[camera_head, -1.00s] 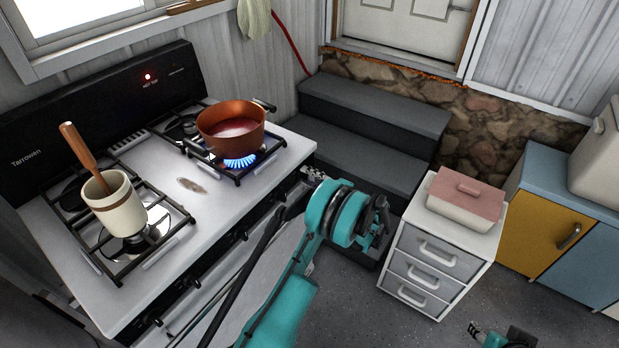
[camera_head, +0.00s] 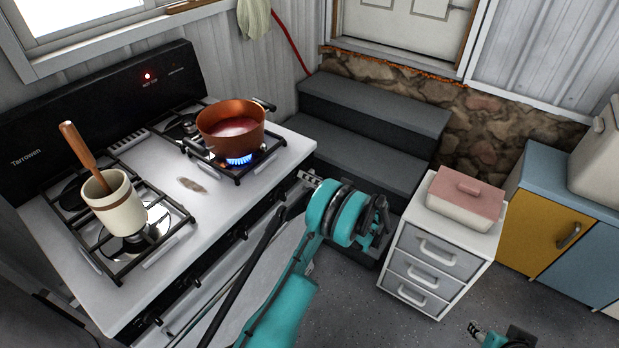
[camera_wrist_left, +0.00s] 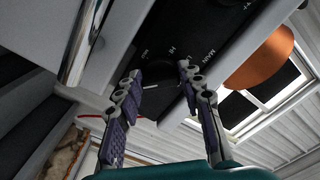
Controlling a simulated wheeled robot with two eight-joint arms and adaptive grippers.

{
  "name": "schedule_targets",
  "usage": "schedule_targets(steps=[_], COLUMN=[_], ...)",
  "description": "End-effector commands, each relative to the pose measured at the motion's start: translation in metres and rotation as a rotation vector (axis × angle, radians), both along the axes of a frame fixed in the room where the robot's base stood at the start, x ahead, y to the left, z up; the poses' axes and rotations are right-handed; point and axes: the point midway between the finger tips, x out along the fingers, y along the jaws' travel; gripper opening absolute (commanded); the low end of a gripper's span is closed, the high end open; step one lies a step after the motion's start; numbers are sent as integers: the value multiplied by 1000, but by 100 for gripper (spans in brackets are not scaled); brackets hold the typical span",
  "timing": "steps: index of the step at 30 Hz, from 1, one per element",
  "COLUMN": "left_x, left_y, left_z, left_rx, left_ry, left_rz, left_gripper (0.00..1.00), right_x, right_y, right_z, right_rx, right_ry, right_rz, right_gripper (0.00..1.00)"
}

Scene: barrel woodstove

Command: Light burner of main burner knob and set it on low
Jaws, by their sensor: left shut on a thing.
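The white stove (camera_head: 150,250) stands at the left in the head view. My left gripper (camera_head: 311,179) is at the stove's front right corner. In the left wrist view its two fingers (camera_wrist_left: 160,72) are shut on the dark main burner knob (camera_wrist_left: 155,84), on the black panel by the labels MAIN and HI. The fingers partly hide the knob. My right gripper (camera_head: 490,334) shows only partly at the bottom edge, and its jaws are unclear.
A cream crock (camera_head: 115,205) with a wooden-handled utensil stands on the left burner grate. Dark steps (camera_head: 375,120) are right of the stove. A white drawer unit (camera_head: 440,255) with a pink-lidded box (camera_head: 463,200) stands further right. The floor in front is clear.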

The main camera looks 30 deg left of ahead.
Motion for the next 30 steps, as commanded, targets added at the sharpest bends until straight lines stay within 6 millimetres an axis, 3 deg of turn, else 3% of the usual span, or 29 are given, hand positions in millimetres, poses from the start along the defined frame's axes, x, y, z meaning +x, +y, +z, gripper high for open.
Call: schedule_targets(steps=[20,21,23,30], left_x=[0,0,0,0], left_y=[0,0,0,0], left_z=[-2,-2,-2,-1], left_rx=[-8,-8,-8,-6], left_ry=[-61,-61,-61,-61], left_rz=[2,2,1,1], left_gripper=[9,45,59,59], right_x=[0,0,0,0], right_y=[0,0,0,0], right_z=[0,0,0,0], right_rx=[0,0,0,0], right_ry=[0,0,0,0], right_rz=[0,0,0,0], right_gripper=[40,40,40,40])
